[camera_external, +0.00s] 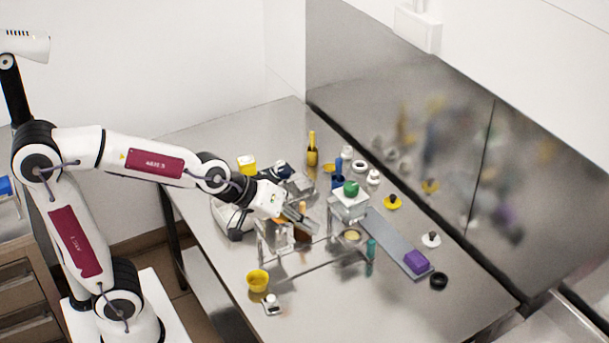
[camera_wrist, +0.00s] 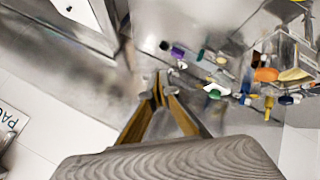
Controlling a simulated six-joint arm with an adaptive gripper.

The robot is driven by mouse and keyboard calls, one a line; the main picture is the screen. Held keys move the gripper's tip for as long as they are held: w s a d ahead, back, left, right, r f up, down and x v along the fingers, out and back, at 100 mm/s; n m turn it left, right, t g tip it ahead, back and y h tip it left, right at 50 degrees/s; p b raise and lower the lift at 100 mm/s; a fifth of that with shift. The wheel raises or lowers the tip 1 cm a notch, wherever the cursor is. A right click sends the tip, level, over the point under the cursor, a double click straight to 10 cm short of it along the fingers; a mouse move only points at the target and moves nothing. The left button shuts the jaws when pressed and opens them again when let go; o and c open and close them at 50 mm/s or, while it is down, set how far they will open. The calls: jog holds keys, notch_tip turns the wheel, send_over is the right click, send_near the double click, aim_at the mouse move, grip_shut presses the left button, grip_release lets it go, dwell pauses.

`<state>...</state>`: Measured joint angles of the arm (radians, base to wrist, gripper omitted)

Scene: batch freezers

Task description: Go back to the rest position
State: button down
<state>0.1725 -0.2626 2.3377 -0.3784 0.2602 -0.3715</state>
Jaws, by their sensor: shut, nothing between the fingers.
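My gripper (camera_external: 304,220) is over the middle of the steel table (camera_external: 210,135), beside a clear stand with small items. My arm reaches in from the left, bent at the elbow. In the wrist view my gripper's fingers (camera_wrist: 159,84) come together at the tips with nothing between them. The wrist is tilted, so the table items appear to the right of the fingers. In the outside view the exact gap between fingertips and the stand cannot be told.
A green-capped item (camera_external: 351,188), a yellow cup (camera_external: 258,280), a purple block (camera_external: 417,262) and a brown bottle (camera_external: 312,150) stand around. A reflective steel panel (camera_external: 450,150) rises behind the table. The table's front right is mostly clear.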

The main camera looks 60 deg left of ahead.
jog(key=s+a+f+m+g+y, duration=0.1)
jog(key=s+a+m, duration=0.2)
jog(key=s, duration=0.7)
jog(key=s+a+f+m+g+y, duration=0.1)
jog(key=s+a+m+g, duration=0.1)
jog(key=s+a, duration=0.5)
jog(key=s+m, duration=0.1)
jog(key=s, duration=0.2)
jog(key=shift+s+f+y, duration=0.2)
jog(key=shift+s+y, duration=0.2)
